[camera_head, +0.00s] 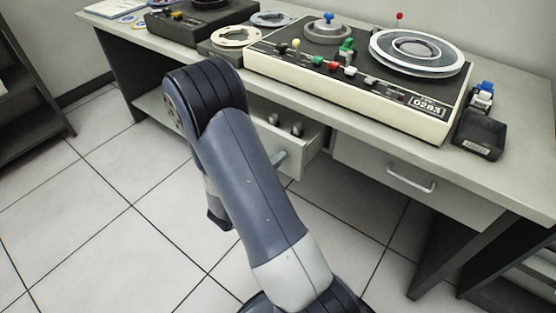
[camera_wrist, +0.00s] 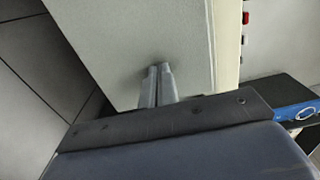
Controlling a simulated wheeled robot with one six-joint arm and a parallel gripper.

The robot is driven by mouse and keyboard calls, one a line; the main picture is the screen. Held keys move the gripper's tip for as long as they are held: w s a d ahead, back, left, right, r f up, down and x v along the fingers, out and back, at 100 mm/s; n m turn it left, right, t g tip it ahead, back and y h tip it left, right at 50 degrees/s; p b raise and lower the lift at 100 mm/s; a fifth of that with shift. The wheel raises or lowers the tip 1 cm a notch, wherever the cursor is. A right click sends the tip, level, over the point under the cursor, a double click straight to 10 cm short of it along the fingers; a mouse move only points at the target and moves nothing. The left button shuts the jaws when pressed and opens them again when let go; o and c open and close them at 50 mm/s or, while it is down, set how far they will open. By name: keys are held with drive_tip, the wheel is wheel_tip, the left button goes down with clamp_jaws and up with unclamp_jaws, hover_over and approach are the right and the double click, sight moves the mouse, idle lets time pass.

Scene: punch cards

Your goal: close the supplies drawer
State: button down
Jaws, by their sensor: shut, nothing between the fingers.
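The supplies drawer (camera_head: 303,151) is pulled out under the desk in the head view, with its pale front and a grey bar handle (camera_head: 280,160). A few small dark and metallic items (camera_head: 297,129) stand inside it. My arm covers the drawer's left part.
A second drawer (camera_head: 410,185) with a bar handle sits shut on the right. The desk (camera_head: 390,137) carries a cream tape machine (camera_head: 350,95), a dark deck (camera_head: 190,25) and a black tray (camera_head: 480,136). A dark shelf (camera_head: 25,110) stands at the left. Tiled floor (camera_head: 110,240) is clear there.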

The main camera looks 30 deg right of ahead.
drive_tip(key=p+x, duration=0.3)
drive_tip(key=x, duration=1.1)
drive_tip(key=shift+w+d, duration=0.1)
drive_tip(key=shift+d, duration=0.2)
drive_tip(key=shift+d+r, duration=0.1)
drive_tip(key=shift+r, duration=0.05)
drive_tip(key=shift+a, duration=0.25)
drive_tip(key=p+v, duration=0.1)
drive_tip(key=v, duration=1.3)
drive_tip(key=shift+d, duration=0.1)
drive_tip(key=x, duration=1.3)
drive_tip(key=shift+d+f+b, duration=0.2)
drive_tip(key=shift+b, duration=0.2)
